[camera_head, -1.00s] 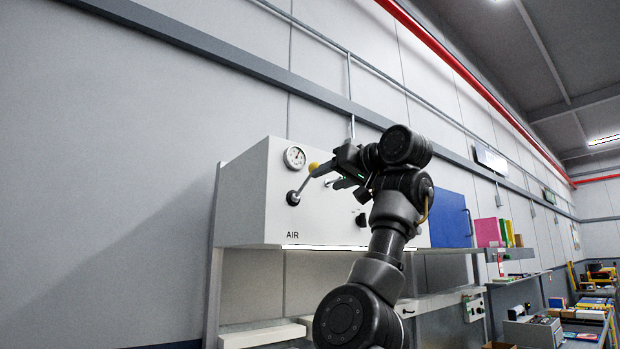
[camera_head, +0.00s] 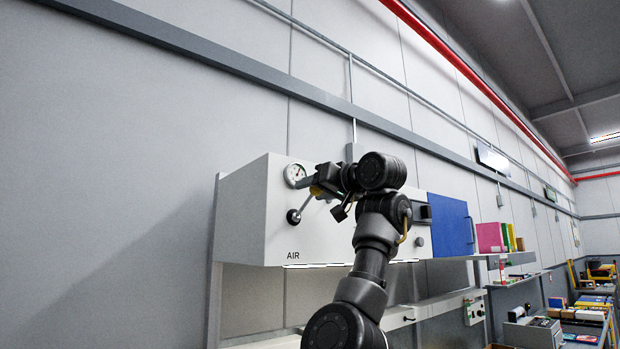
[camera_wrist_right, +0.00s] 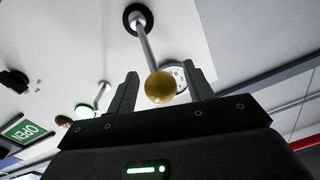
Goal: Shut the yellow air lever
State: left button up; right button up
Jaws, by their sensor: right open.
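The air lever is a metal rod (camera_head: 304,204) with a yellow ball knob (camera_head: 316,190). It slants up and right from a dark pivot (camera_head: 293,216) on a pale box marked AIR. My right gripper (camera_head: 310,184) is open at the knob and partly covers it in the head view. In the right wrist view the yellow knob (camera_wrist_right: 160,87) lies between the two spread fingers (camera_wrist_right: 160,92), with a visible gap on each side. The rod runs up to its round dark mount (camera_wrist_right: 137,18). My left gripper is not in view.
A round gauge (camera_head: 295,174) sits just above the lever, close to my fingers. A blue panel (camera_head: 451,226) stands right of the box.

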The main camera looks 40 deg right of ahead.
jog(key=shift+w+p, duration=0.3)
jog(key=shift+w, duration=0.3)
jog(key=shift+c, duration=0.3)
